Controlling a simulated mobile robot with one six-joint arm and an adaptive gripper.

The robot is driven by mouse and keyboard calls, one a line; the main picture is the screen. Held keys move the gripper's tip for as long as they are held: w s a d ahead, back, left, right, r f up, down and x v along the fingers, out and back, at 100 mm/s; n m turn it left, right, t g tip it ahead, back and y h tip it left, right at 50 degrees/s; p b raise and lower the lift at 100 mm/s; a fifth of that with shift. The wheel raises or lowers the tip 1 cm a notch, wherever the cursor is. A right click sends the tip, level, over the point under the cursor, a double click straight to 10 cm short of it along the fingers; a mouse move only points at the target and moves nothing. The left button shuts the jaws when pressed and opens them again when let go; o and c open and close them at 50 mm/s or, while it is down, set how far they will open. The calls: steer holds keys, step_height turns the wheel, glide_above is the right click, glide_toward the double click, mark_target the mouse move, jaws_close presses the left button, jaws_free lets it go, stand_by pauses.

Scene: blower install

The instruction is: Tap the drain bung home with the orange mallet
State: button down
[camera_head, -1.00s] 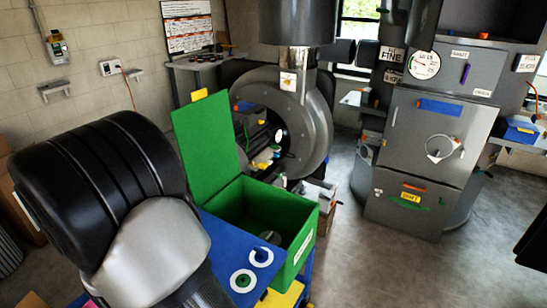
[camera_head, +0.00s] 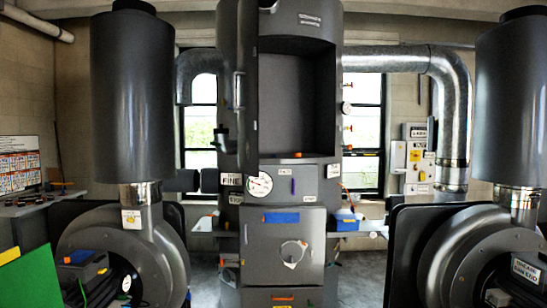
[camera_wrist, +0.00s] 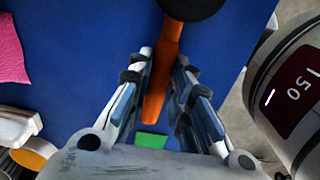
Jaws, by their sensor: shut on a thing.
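The orange mallet (camera_wrist: 168,42) shows in the wrist view, its orange handle running between my fingers and a black head at the top edge. My gripper (camera_wrist: 161,72) is shut on the handle, over a blue surface (camera_wrist: 75,75). A green piece (camera_wrist: 151,140) shows below the handle. The head view shows neither my gripper nor the mallet. I cannot make out the drain bung in either view.
A tall grey cabinet unit (camera_head: 285,190) stands in the middle of the head view, with blowers left (camera_head: 130,235) and right (camera_head: 470,240). A pink cloth (camera_wrist: 10,50) lies at the left of the wrist view. A labelled cylinder (camera_wrist: 300,90) is close on the right.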

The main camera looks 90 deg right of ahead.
stand_by(0.3)
steer(key=shift+r+p, duration=1.05)
steer(key=shift+r, duration=0.25)
steer(key=shift+r+p, duration=1.05)
steer(key=shift+r, duration=0.2)
